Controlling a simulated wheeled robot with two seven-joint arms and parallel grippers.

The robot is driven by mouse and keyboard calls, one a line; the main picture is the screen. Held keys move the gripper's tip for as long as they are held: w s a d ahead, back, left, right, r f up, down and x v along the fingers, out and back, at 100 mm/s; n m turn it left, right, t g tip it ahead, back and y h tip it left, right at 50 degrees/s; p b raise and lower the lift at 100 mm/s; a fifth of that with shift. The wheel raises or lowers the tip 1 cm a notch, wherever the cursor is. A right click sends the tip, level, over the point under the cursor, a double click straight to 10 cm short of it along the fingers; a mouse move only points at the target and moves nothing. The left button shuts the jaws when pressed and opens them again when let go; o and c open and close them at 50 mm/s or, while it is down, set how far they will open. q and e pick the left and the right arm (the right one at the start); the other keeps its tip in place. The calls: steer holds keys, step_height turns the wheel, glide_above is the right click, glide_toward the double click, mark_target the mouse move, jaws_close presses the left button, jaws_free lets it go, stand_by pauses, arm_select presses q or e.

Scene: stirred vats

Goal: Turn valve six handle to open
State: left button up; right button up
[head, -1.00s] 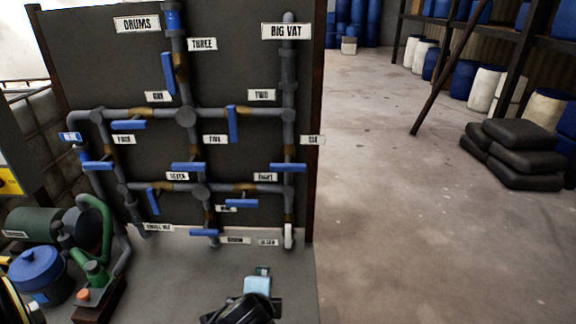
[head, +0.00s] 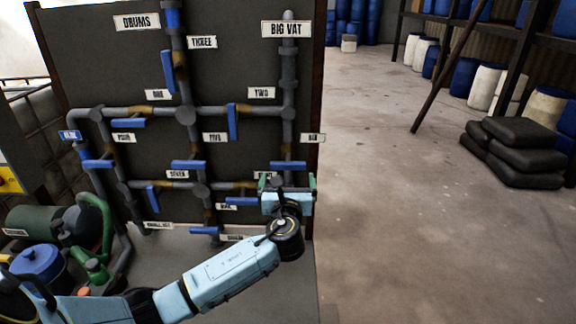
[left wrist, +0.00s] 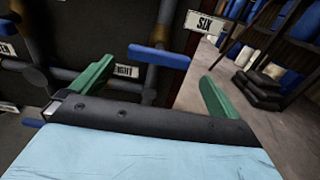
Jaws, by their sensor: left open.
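The valve six handle (head: 288,165) is a blue bar lying level across the right vertical pipe, left of and below the label SIX (head: 313,137). In the left wrist view the blue handle (left wrist: 159,56) shows just beyond and between my fingers, with the SIX label (left wrist: 205,25) at its upper right. My left gripper (head: 287,181) is open, with green fingers spread to either side, just below the handle in the head view. No contact with the handle is visible. My right gripper is in neither view.
The dark pipe panel (head: 140,60) carries several other blue valve handles, such as valve two's upright one (head: 232,121). Valve eight's label (head: 266,175) is partly hidden by my gripper. A green pump (head: 95,262) stands at lower left.

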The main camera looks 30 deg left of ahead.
mark_target(288, 167)
arm_select(q)
steer(key=x, duration=0.7)
steer(key=shift+w+a, duration=0.15)
steer(key=shift+w, duration=0.2)
steer(key=shift+c, duration=0.4)
steer(key=c, duration=0.6)
